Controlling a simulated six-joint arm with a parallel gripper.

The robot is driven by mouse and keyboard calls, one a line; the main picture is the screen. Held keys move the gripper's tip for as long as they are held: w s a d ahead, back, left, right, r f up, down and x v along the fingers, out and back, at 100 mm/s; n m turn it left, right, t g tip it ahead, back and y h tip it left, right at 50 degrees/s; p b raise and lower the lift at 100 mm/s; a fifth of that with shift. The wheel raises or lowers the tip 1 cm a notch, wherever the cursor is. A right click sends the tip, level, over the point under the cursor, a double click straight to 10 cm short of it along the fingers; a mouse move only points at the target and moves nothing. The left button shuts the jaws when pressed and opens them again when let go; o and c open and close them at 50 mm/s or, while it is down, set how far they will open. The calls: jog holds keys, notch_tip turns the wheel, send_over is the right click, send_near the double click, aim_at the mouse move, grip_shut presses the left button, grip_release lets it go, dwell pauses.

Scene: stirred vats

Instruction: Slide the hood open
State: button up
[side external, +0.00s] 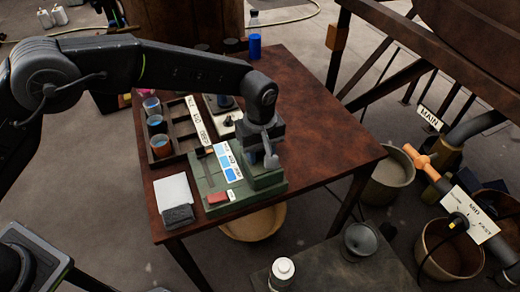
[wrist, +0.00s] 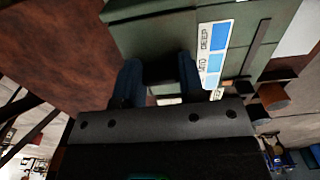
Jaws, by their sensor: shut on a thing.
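A green box (side external: 210,187) sits near the front of the wooden table, with a label of blue shade swatches (side external: 229,161) and a red block on its front part. Its raised green hood (side external: 264,181) is at the box's right end. My gripper (side external: 268,160) points down onto the hood and is shut on it. In the wrist view my two dark fingers (wrist: 159,75) straddle a dark part at the green hood's edge (wrist: 185,22); the exact grip is in shadow. The swatch label (wrist: 213,55) shows just right of the fingers.
A rack (side external: 186,135) with several cups and a shade sign stands left of the box. A white pad (side external: 173,191) and dark sponge (side external: 178,216) lie at the front left. A blue bottle (side external: 254,42) stands at the back. The table's right side is clear.

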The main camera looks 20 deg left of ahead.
grip_shut()
jog(key=w+a, duration=0.7)
jog(key=shift+w+a, duration=0.35)
jog(key=o, duration=0.9)
grip_release()
notch_tip(320, 180, up, 14)
